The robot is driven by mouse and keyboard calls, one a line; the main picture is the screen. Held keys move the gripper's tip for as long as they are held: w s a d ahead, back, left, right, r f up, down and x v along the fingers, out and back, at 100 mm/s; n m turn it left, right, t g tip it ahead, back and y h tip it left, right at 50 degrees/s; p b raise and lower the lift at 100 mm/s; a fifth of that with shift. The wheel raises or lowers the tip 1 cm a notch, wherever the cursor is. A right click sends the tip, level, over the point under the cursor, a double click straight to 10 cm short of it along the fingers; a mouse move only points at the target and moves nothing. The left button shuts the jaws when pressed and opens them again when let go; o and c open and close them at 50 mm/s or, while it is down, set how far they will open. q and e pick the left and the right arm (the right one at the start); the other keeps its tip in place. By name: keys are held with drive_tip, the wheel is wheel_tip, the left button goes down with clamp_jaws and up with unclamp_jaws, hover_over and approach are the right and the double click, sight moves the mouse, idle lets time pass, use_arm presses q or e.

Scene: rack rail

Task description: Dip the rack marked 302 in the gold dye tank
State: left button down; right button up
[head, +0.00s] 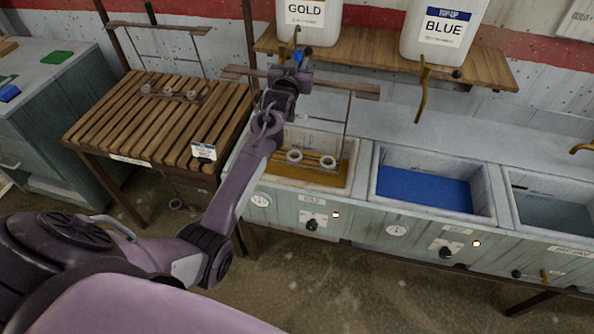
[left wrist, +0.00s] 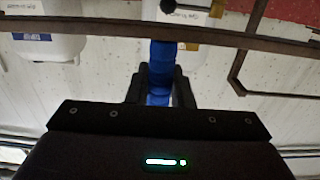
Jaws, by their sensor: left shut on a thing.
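My left gripper (head: 290,76) is shut on the blue grip of a hanging rack, above the gold tank. The blue grip (left wrist: 161,72) shows between the fingers in the left wrist view. This rack (head: 362,90) has a wooden top bar and a thin wire frame, with pale cups low on it. Its lower part overlaps the opening of the gold dye tank (head: 352,178); I cannot tell how deep the cups sit against the dye. A similar rack (head: 158,27) stands over the slatted table at left. I cannot read a number on either. My right gripper is out of view.
The blue dye tank (head: 432,188) and another tank (head: 555,215) stand to the right. A shelf (head: 490,73) above holds the gold jug (head: 307,18) and blue jug (head: 437,35). The slatted table (head: 110,120) stands left, with a small label card (head: 203,151).

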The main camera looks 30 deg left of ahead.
use_arm(q)
wheel_tip(320, 180, down, 14)
drive_tip(key=b, duration=1)
drive_tip(key=shift+f, duration=0.2)
idle(2.7)
